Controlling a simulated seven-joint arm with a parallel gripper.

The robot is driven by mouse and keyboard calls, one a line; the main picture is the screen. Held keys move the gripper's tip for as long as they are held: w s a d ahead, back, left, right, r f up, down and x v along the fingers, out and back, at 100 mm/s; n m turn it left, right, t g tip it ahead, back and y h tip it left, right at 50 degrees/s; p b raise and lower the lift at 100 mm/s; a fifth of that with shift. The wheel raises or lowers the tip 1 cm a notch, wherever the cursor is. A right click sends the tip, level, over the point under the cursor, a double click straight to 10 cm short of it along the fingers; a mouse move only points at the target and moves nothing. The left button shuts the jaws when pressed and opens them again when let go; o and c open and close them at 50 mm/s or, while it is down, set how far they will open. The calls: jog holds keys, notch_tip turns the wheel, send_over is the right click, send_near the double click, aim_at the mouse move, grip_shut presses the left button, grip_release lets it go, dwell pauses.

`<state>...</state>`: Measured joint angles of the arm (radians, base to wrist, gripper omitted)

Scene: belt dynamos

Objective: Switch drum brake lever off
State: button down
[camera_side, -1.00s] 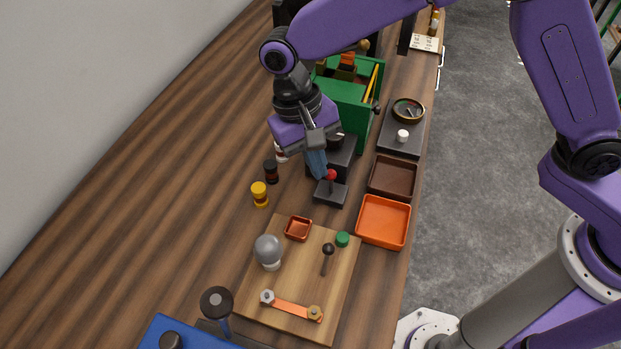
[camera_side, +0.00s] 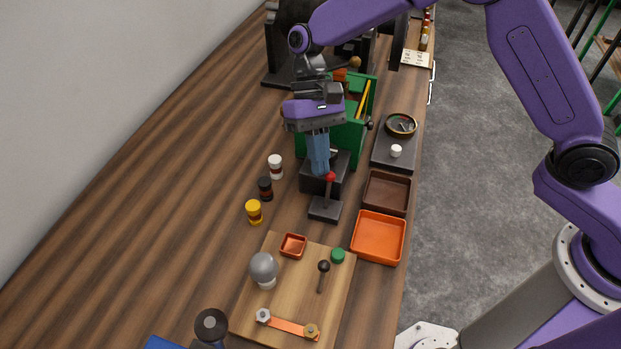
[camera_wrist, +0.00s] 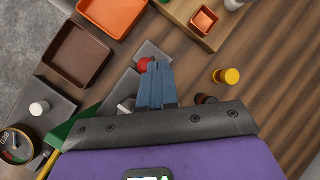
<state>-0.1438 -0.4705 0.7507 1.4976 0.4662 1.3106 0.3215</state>
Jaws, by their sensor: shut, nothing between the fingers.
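A lever with a red knob (camera_side: 329,176) stands on a small dark grey base (camera_side: 325,210). Its thin stem rises nearly upright in the side view. The red knob (camera_wrist: 146,64) also shows in the wrist view, right beside my fingertips. My gripper (camera_side: 321,173) is shut with its blue fingers pointing down, just behind the knob and at about its height. In the wrist view, the closed fingers (camera_wrist: 156,66) hold nothing. I cannot tell whether they touch the knob.
A dark block (camera_side: 318,180) and a green toolbox (camera_side: 349,140) stand behind the lever. Brown (camera_side: 387,193) and orange (camera_side: 378,237) trays lie to the right. Several small jars (camera_side: 265,189) stand left. A wooden board (camera_side: 280,285) with parts lies in front.

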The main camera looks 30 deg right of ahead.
jog(key=shift+r, duration=0.7)
jog(key=w+a+r, duration=0.2)
jog(key=w+r, duration=0.3)
jog(key=r, duration=0.5)
jog(key=shift+w+a+r, duration=0.15)
jog(key=shift+r, duration=0.15)
dwell(0.4)
